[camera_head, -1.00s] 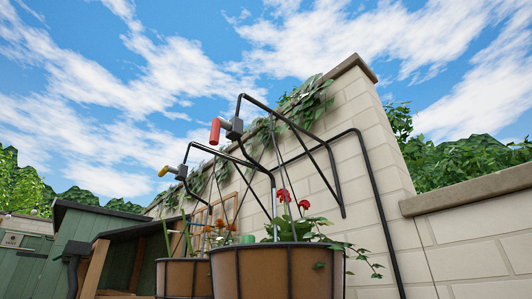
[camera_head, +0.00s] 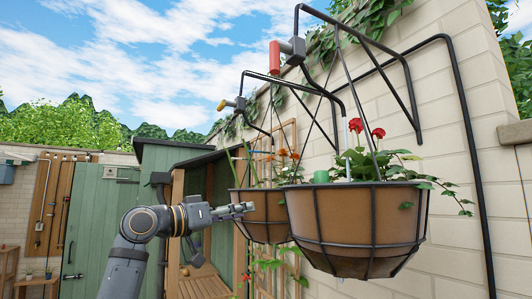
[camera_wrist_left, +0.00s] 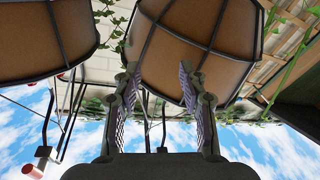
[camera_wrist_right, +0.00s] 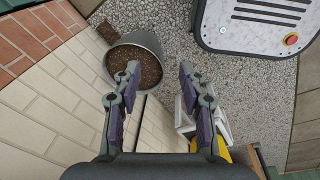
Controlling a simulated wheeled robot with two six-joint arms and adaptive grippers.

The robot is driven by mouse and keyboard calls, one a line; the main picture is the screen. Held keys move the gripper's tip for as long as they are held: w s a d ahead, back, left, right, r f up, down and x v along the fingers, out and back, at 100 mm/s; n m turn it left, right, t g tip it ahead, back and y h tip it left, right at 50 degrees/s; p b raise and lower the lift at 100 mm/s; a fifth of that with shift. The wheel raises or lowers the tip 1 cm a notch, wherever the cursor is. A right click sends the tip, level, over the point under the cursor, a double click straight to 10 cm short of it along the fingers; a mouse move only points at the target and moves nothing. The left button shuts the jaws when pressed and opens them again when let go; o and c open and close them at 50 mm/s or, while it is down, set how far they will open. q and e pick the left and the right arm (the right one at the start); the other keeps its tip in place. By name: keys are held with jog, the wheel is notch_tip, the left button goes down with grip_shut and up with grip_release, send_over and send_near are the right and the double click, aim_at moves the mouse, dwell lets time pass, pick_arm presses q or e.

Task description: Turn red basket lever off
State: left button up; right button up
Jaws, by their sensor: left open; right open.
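The red lever (camera_head: 275,57) is a short upright red cylinder on a grey valve box (camera_head: 293,48), on the black pipe above the basket with red flowers (camera_head: 345,225). The red lever also shows at the lower left of the left wrist view (camera_wrist_left: 31,171). My left gripper (camera_head: 250,208) is below and left of the lever, apart from it, in front of the baskets. In the left wrist view its fingers (camera_wrist_left: 158,75) are open and empty, with baskets behind them. My right gripper (camera_wrist_right: 159,76) shows only in the right wrist view, open and empty over the ground.
A yellow lever (camera_head: 223,105) is on another pipe above the basket with orange flowers (camera_head: 258,228). Black brackets and pipes run along the brick wall (camera_head: 460,150). A pot of soil (camera_wrist_right: 135,68) stands below the right gripper. Open air lies left of the red lever.

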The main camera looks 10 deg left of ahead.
pick_arm(q)
jog(key=s+r+m+g+h, duration=0.4)
jog(key=s+r+m+h, duration=0.35)
jog(key=s+r, duration=1.7)
jog(key=w+p+x, duration=0.1)
jog(key=p+x, duration=0.5)
jog(key=x, duration=0.6)
jog(key=shift+w+f, duration=0.2)
jog(key=shift+w, duration=0.3)
pick_arm(e)
notch_tip(320, 180, up, 6)
jog(key=shift+w+a+r, duration=0.2)
pick_arm(q)
jog(key=shift+a+y, duration=0.15)
jog(key=shift+y, duration=0.1)
jog(key=shift+s, duration=0.1)
grip_shut()
pick_arm(e)
jog(key=shift+a, duration=0.3)
